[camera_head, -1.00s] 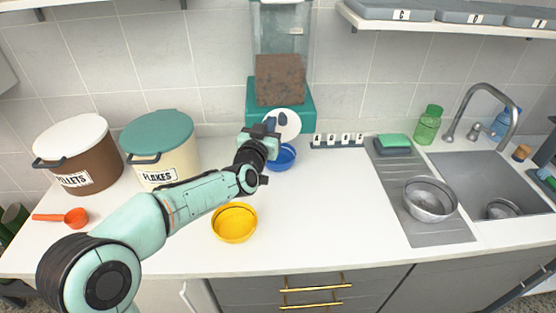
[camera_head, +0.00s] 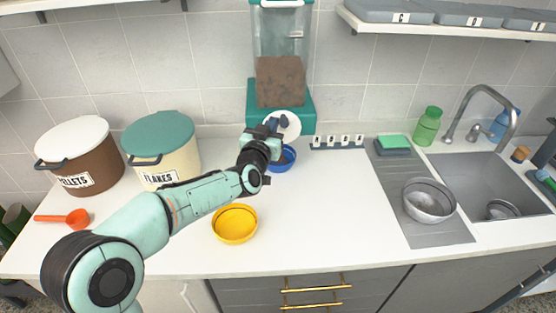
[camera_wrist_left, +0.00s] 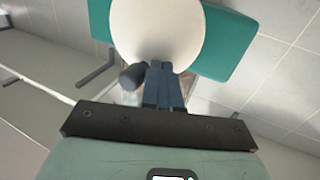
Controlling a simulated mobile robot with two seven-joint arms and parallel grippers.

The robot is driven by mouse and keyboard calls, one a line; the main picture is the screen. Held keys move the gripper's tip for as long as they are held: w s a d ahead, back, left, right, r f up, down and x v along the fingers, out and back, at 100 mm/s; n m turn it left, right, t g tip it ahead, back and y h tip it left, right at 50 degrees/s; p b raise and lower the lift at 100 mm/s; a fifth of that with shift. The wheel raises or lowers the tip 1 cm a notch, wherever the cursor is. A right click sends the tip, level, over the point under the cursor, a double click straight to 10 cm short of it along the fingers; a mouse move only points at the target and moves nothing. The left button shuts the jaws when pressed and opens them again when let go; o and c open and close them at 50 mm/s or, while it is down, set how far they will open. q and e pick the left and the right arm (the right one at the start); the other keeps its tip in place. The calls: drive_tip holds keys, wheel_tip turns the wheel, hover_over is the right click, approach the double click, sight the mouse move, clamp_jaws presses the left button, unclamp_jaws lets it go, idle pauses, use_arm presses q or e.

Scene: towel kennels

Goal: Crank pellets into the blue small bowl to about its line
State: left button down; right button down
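The dispenser has a clear hopper with brown pellets (camera_head: 280,80), a teal base (camera_head: 306,97) and a white disc (camera_head: 293,127) with a dark crank knob (camera_head: 284,121). The blue bowl (camera_head: 284,164) stands below it on the counter, partly hidden by my left gripper (camera_head: 272,124). Its line and contents cannot be made out. In the left wrist view, my left gripper's fingers (camera_wrist_left: 163,84) are together in front of the white disc (camera_wrist_left: 158,25). The dark knob (camera_wrist_left: 132,77) is right beside them, not between them; contact is unclear. My right gripper is out of view.
A yellow bowl (camera_head: 235,224) stands near the counter front, close to my left arm. Pellets bin (camera_head: 79,157), flakes bin (camera_head: 162,146) and an orange scoop (camera_head: 76,219) are at left. A metal bowl (camera_head: 429,201) and sink are at right. The counter centre is clear.

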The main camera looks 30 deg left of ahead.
sight(284, 126)
use_arm(q)
drive_tip(key=shift+w+d+r, duration=0.15)
drive_tip(key=shift+d, duration=0.1)
drive_tip(key=shift+w+d+r+p, duration=0.1)
drive_tip(key=shift+w+d+p, duration=0.15)
drive_tip(key=shift+d+p, duration=0.15)
drive_tip(key=shift+w+d+r+p, duration=0.1)
drive_tip(key=shift+w+d+p, duration=0.15)
drive_tip(key=shift+d+p, duration=0.1)
idle(0.3)
drive_tip(key=shift+w+d, duration=0.3)
drive_tip(key=shift+d, duration=0.1)
idle(0.4)
drive_tip(key=shift+w+d+f+p, duration=0.25)
drive_tip(key=shift+d+f+p, duration=0.05)
drive_tip(key=shift+d, duration=0.05)
